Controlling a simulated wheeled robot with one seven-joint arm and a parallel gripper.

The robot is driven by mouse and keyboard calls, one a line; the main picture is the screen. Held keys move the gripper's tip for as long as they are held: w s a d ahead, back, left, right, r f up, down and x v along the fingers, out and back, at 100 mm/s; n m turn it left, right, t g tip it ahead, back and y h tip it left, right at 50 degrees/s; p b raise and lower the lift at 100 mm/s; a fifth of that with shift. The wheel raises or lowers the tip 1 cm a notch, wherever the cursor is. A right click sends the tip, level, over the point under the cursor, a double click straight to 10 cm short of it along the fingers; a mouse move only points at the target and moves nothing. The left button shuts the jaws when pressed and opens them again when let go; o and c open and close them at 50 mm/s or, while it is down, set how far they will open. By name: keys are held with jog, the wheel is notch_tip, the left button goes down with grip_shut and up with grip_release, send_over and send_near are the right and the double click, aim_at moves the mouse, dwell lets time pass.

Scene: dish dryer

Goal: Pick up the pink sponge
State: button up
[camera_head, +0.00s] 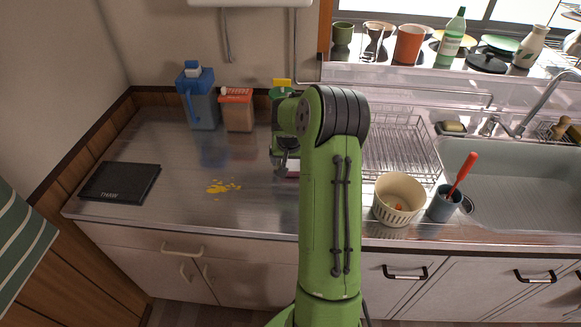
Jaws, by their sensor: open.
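My green arm reaches over the counter, and my gripper (283,166) is low, close to the steel countertop, left of the dish rack. It is open, though the arm hides most of the jaws. A small pale pinkish patch (292,170) shows right at the fingers, against the arm. It may be the pink sponge, but most of it is hidden and I cannot tell whether the fingers touch it or stand around it.
A blue jug (197,97) and a red-lidded container (237,110) stand behind. Right are a wire rack (400,145), a cream basket (398,198), a blue-grey cup (441,205) and the sink (520,190).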

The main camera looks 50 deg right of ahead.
aim_at(290, 161)
jog(key=shift+w+d+f, duration=0.1)
jog(key=shift+f, duration=0.2)
jog(key=shift+r, duration=0.1)
jog(key=c, duration=1)
jog(key=shift+c, duration=0.2)
notch_tip(290, 161, up, 10)
jog(key=p, duration=0.3)
jog(key=o, duration=0.4)
jog(key=c, duration=0.3)
